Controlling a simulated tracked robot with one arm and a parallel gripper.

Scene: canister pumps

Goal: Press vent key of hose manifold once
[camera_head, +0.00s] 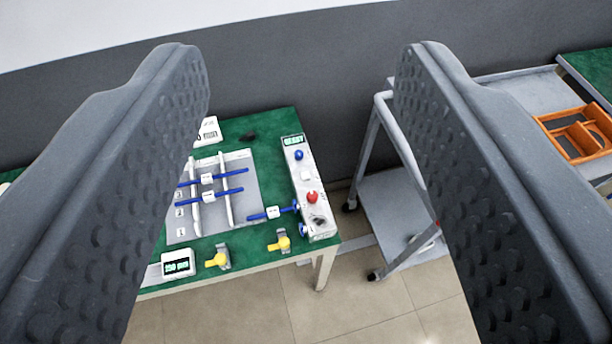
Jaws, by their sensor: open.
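My gripper (305,62) is open, its two grey fingers far apart at the left and right of the view, with nothing between them. Beyond it, on a green-topped table (262,122), stands a long white box (309,215). It has a small green display, a blue button (299,155), a white button (306,174), a red knob (312,197) and a dark part near its front end. Blue hose connectors (273,212) come out of its left side. I cannot read any key label, so I cannot tell which is the vent key.
Left of the box, a grey board (240,165) carries blue rods and white rails. Yellow valves (280,241) and a small display unit (178,263) line the front edge. A grey cart (385,205) stands to the right; an orange tray (573,131) lies farther right.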

